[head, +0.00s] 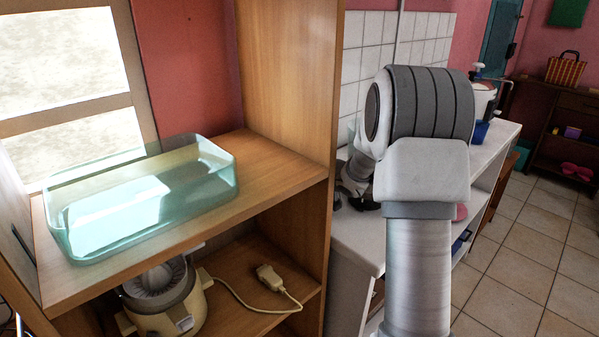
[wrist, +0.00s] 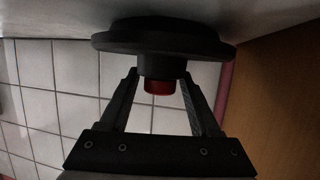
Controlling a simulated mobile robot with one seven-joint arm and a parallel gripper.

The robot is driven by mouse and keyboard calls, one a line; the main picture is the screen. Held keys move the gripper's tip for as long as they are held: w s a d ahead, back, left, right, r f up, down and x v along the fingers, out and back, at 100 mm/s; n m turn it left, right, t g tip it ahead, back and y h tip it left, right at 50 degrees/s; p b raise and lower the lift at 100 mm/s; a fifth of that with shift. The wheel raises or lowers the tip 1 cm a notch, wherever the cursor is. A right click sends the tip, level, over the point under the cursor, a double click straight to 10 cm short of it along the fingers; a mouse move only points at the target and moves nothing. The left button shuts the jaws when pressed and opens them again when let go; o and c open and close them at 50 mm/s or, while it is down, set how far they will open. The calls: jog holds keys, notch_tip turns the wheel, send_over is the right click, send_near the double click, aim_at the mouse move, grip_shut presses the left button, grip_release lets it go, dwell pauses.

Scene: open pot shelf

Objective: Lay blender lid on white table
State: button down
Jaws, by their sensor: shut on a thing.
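The blender lid (wrist: 160,35) is a dark, wide disc with a short black neck and a red end (wrist: 159,87). In the wrist view my gripper (wrist: 160,78) has its two fingers on either side of the neck and is shut on it. The white table (wrist: 60,15) shows as a pale surface right behind the disc; I cannot tell whether the disc touches it. In the head view the white table (head: 352,241) stands right of the wooden shelf. My arm hides most of my gripper and the lid there; only dark parts show left of it.
The wooden shelf (head: 292,90) walls off the table's left side. It holds a clear teal container (head: 75,243) and, below, a cream appliance (head: 165,305) with a cord. White tiles (head: 372,65) back the table. A white pot (head: 482,98) and blue item (head: 480,132) stand farther back.

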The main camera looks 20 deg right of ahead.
jog(key=shift+r, duration=0.1)
jog(key=shift+c, duration=0.5)
grip_release()
jog(key=shift+f, duration=0.2)
jog(key=shift+r, duration=0.3)
jog(key=p+v, duration=0.2)
jog(key=v, duration=0.5)
jog(key=shift+s, duration=0.25)
